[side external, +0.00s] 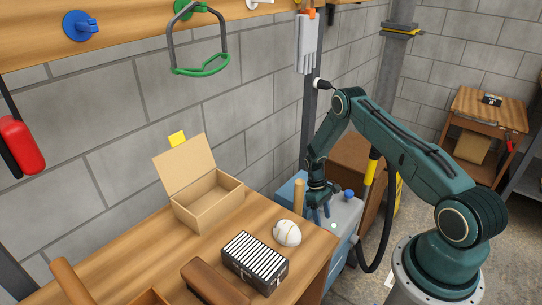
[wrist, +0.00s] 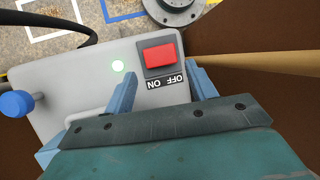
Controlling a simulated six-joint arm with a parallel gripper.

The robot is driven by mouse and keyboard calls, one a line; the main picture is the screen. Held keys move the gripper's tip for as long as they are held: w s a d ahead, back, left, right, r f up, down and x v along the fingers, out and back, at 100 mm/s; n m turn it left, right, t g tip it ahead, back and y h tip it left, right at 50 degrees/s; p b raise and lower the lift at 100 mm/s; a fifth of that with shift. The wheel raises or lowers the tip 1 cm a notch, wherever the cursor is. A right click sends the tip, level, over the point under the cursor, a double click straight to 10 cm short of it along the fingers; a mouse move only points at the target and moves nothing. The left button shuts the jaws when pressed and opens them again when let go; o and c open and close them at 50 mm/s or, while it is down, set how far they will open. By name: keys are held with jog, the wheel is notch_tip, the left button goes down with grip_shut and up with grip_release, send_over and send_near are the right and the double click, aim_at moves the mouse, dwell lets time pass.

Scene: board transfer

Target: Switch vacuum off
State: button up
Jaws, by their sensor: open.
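The vacuum unit's grey top panel (wrist: 75,80) fills the middle of the wrist view, and the unit (side external: 346,215) stands beyond the right end of the bench in the side view. A red rocker switch (wrist: 160,53) sits on it in a dark frame, with an ON/OFF label that appears upside down. A round indicator light (wrist: 118,66) beside the switch glows pale green; it also shows in the side view. My gripper (wrist: 165,85) is open and empty, its blue fingers on either side of the label, close to the switch. Contact with the panel cannot be told.
A blue knob (wrist: 15,103) stands at the panel's left edge in the wrist view, with a black hose behind it. A wooden bench (side external: 150,250) holds an open cardboard box (side external: 205,205), a white ball-like object (side external: 287,233) and a striped case (side external: 254,263).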

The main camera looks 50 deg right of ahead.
jog(key=shift+x, duration=2.85)
